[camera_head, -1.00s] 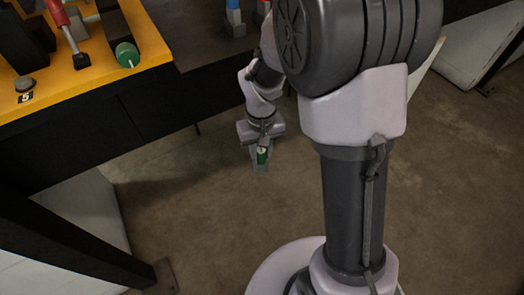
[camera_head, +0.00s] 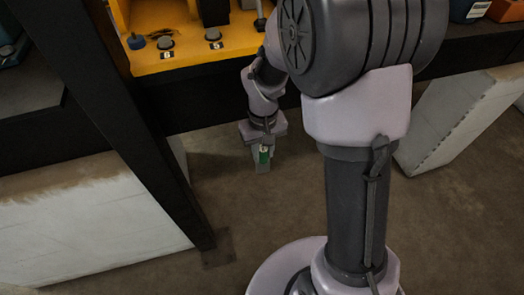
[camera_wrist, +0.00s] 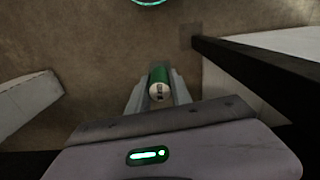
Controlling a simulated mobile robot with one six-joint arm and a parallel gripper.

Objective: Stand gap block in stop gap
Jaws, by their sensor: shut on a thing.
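A small green cylinder with a white, printed end (camera_wrist: 159,86) is between the two fingers of my gripper (camera_wrist: 157,76) in the wrist view. I take it for the gap block; its lettering is too small to read. In the head view my gripper (camera_head: 264,165) points down over bare floor, in front of the bench, with the green piece (camera_head: 264,154) showing between its fingers. The stop gap cannot be made out. A yellow fixture plate (camera_head: 185,62) on the bench carries dark upright parts and round grey buttons with small number tags.
A black post (camera_head: 150,130) with a floor plate stands left of my arm. Pale panels stand at the left (camera_head: 85,225) and right (camera_head: 455,115) below the dark bench. A blue knob (camera_head: 136,41) sits on the yellow plate. The floor around my gripper is clear.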

